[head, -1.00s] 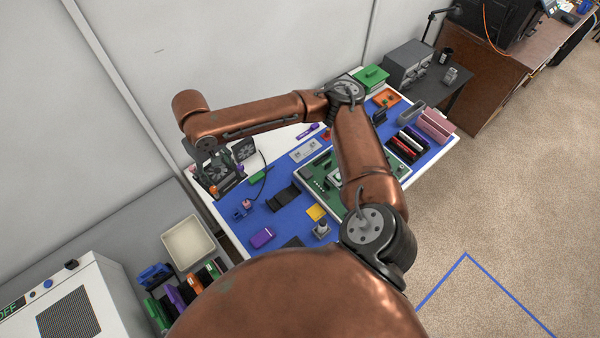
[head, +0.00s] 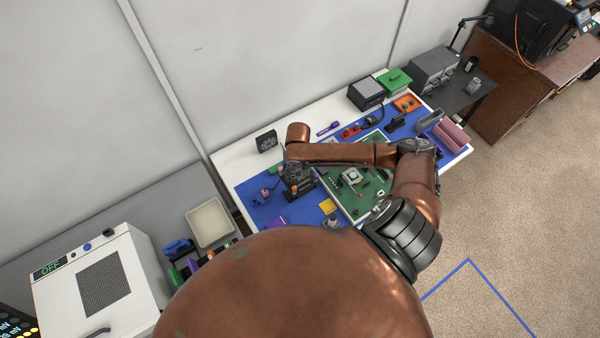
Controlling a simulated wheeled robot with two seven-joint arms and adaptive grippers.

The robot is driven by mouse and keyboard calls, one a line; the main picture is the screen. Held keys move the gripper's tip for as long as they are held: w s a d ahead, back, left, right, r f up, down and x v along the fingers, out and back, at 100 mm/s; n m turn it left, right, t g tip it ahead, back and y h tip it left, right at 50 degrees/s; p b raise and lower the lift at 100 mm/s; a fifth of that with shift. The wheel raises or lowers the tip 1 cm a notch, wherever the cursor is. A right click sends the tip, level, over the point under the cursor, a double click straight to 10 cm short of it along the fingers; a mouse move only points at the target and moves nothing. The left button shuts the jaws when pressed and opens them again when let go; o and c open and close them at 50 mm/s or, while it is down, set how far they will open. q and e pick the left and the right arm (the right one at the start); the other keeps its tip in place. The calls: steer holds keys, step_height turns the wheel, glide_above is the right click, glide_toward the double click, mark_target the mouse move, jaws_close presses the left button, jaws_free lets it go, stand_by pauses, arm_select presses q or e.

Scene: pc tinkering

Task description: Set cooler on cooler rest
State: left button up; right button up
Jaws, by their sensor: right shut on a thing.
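My right gripper (head: 294,170) is shut on a dark cooler (head: 302,187) at the left part of the blue work mat, left of the green board. My arm and gripper cover part of the cooler, so its outline is hard to read. The cooler is over or on the spot where a black rest-like piece lay earlier. That piece is now hidden, and I cannot tell whether the cooler touches it. My left gripper is not in view.
A square black fan (head: 266,141) stands at the table's back left. The green circuit board (head: 350,200) lies right of the cooler. A cream tray (head: 209,222) is left of the table.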

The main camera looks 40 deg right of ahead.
steer(key=shift+s+d+f, duration=0.1)
steer(key=shift+d, duration=0.05)
steer(key=shift+p, duration=0.5)
step_height(320, 180, down, 5)
steer(key=shift+s+f+b, duration=0.1)
steer(key=shift+b, duration=0.65)
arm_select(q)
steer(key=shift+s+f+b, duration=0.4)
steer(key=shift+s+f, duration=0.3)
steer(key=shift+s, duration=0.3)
arm_select(e)
steer(key=shift+f, duration=1.3)
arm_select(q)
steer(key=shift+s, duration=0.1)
arm_select(e)
steer(key=o, duration=1.6)
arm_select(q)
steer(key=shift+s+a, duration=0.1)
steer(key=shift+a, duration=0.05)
